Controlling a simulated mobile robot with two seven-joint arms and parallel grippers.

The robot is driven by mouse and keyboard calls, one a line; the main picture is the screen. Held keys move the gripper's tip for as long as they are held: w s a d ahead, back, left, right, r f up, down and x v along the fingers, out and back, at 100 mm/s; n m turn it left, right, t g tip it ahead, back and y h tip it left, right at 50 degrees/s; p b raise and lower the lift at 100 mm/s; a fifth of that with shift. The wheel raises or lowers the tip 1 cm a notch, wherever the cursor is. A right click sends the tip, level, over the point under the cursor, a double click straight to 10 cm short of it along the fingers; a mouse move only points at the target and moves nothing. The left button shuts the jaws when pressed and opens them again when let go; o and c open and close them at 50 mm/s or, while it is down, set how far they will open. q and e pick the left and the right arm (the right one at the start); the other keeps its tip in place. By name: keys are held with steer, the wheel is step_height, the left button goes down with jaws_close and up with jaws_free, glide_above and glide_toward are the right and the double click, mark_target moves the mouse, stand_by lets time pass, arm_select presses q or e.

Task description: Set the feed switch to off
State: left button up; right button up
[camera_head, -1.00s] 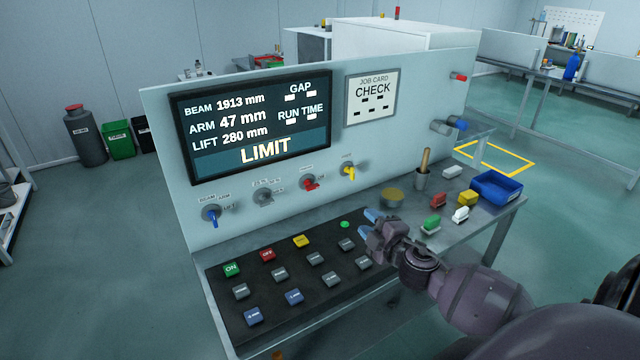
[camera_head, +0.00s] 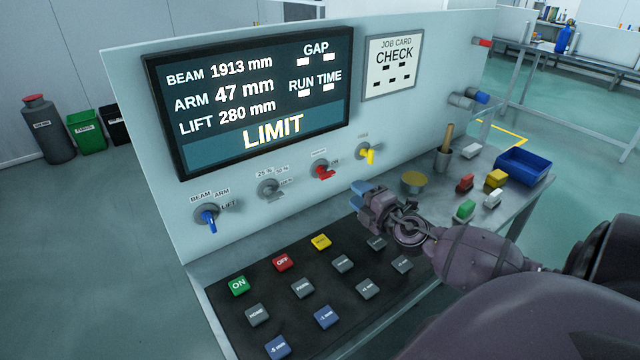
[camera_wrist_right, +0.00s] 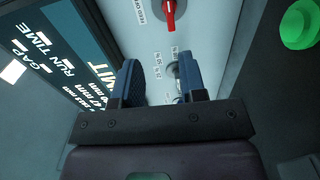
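The red-handled switch (camera_head: 321,170) is on the upright panel below the display, between a grey switch (camera_head: 269,188) and a yellow one (camera_head: 367,153). In the wrist view the red switch (camera_wrist_right: 171,12) is at the top edge, beside a partly cut label that seems to read FEED OFF. Its exact setting is unclear. My right gripper (camera_head: 360,194) is in front of the panel, below the yellow switch, empty and apart from the switches. In the wrist view its blue fingers (camera_wrist_right: 161,82) are spread, partly covering a grey knob. My left gripper is not in view.
The display (camera_head: 250,95) reads LIMIT. A blue-handled switch (camera_head: 208,218) is at the panel's left. A button pad (camera_head: 300,270) lies below. A tin (camera_head: 414,183), a cup (camera_head: 442,158), coloured blocks and a blue tray (camera_head: 523,167) stand right of my gripper.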

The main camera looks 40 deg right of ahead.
mark_target(329, 177)
steer(key=shift+w+f, duration=0.2)
steer(key=shift+f, duration=0.6)
steer(key=shift+w+r, duration=0.2)
steer(key=shift+w, duration=0.4)
steer(key=w, duration=0.6)
steer(key=w+d, duration=0.1)
steer(key=w, duration=0.2)
steer(key=shift+w+d+f, duration=0.1)
steer(key=shift+w, duration=0.05)
steer(key=shift+c, duration=0.4)
jaws_close()
